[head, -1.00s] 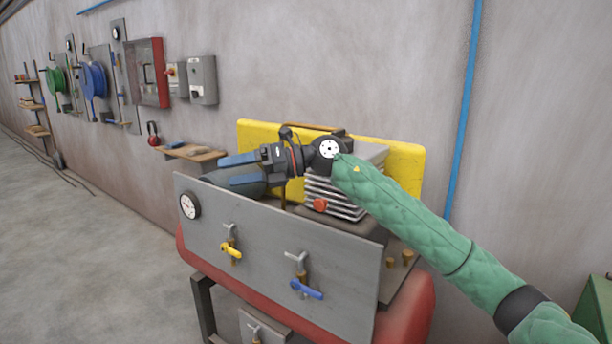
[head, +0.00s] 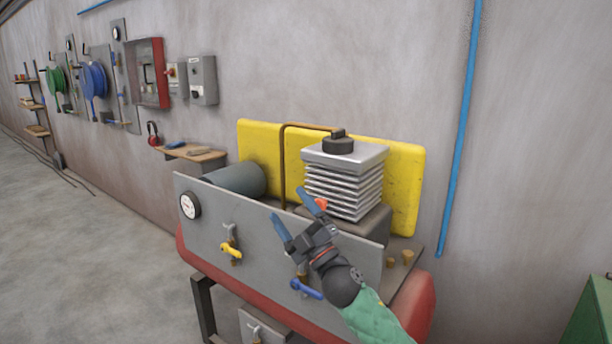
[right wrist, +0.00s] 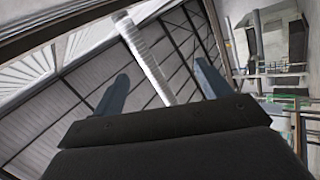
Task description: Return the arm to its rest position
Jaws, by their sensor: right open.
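My right arm, in a green quilted sleeve (head: 375,318), comes in from the bottom of the head view. My right gripper (head: 290,207) is open with its blue fingers apart and nothing between them. It is in front of the compressor's grey panel (head: 205,215) and partly covers it. In the right wrist view the open fingers (right wrist: 160,88) point toward the roof beams and a pale duct. My left gripper is not in view.
The compressor has a finned block (head: 345,185), a yellow back plate (head: 405,190) and a red tank (head: 420,320). A yellow-handled valve (head: 231,249) and a blue-handled valve (head: 308,290) stick out of the panel. Open floor (head: 80,240) lies to the left.

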